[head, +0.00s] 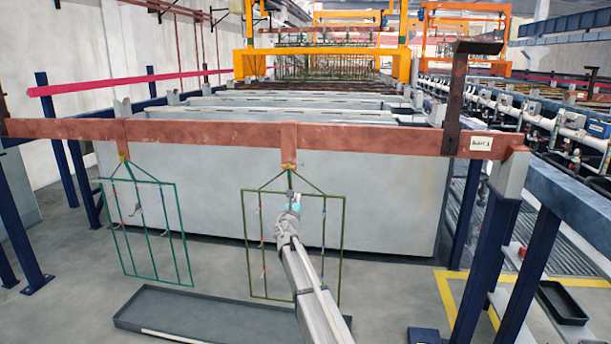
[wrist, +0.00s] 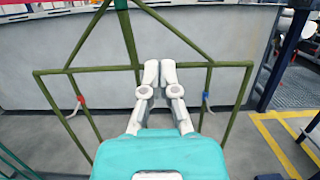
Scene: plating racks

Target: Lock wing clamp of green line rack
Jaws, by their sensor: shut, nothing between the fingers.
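Two wire racks hang from the copper-brown bar (head: 215,131). The left rack (head: 183,235) is bright green; the right rack (head: 342,240) is darker olive green. Each hangs by a yellowish fitting at the bar, one on the left (head: 122,157) and one on the right (head: 289,166); their wings are too small to make out. My gripper (head: 291,195) is in front of the right rack's upper part, below its fitting. In the wrist view my gripper (wrist: 159,66) is shut and empty, before the olive frame (wrist: 224,64). The right fitting is out of that view.
A long grey tray (head: 160,311) lies on the floor below the racks. A grey tank wall (head: 390,200) stands behind them. A dark upright post (head: 455,105) and a white label (head: 481,143) are on the bar's right part. Blue posts (head: 475,255) stand at right.

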